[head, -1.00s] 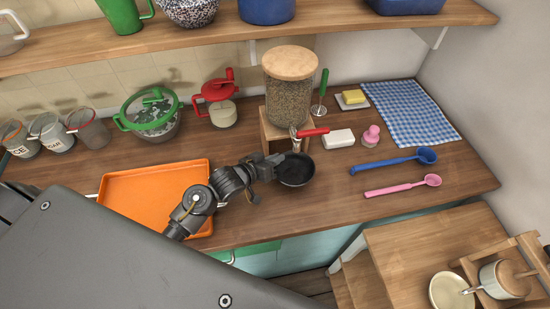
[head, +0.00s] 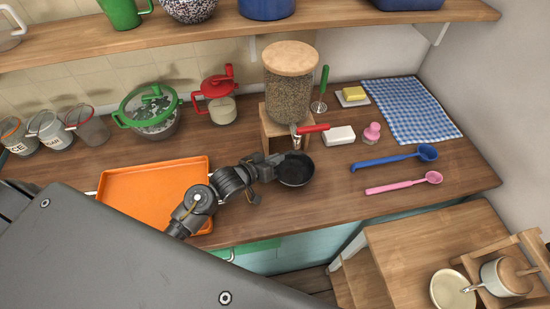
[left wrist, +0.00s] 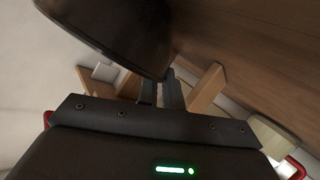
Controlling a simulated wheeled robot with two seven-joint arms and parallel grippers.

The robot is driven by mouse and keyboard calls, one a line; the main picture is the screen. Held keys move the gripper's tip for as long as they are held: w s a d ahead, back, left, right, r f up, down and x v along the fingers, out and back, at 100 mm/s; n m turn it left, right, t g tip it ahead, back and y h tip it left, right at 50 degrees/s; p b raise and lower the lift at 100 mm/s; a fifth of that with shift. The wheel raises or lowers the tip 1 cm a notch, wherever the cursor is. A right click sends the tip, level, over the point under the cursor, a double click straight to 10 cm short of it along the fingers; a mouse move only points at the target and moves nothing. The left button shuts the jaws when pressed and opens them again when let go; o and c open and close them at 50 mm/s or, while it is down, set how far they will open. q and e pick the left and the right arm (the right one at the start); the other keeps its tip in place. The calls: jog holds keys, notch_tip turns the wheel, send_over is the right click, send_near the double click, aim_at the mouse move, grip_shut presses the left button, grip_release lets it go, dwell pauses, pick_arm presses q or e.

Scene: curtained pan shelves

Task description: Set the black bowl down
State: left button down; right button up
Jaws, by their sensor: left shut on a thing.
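The black bowl (head: 297,170) is at the middle of the wooden counter in the head view, in front of the wooden stand under the tall jar. My left gripper (head: 276,163) reaches in from the left and is shut on the bowl's left rim. In the left wrist view the bowl (left wrist: 115,30) is a large dark shape at the top, with the gripper's fingers (left wrist: 172,88) at its edge. I cannot tell whether the bowl's underside touches the counter. My right gripper is not in view.
An orange tray (head: 150,195) lies left of the bowl. The tall jar (head: 289,85) on its stand (head: 290,128) is close behind, with a red-handled tool (head: 312,128). Counter beside the bowl's right is bare.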

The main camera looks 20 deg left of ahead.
pick_arm(q)
jog(key=c, duration=1.5)
grip_release()
jog(key=shift+s, duration=0.1)
jog(key=b+v, duration=0.2)
jog(key=v, duration=0.7)
jog(key=shift+s+a, duration=0.2)
jog(key=shift+s, duration=0.05)
jog(key=shift+s+a+r, duration=0.2)
jog(key=shift+s+r, duration=0.1)
jog(key=shift+s, duration=0.15)
grip_shut()
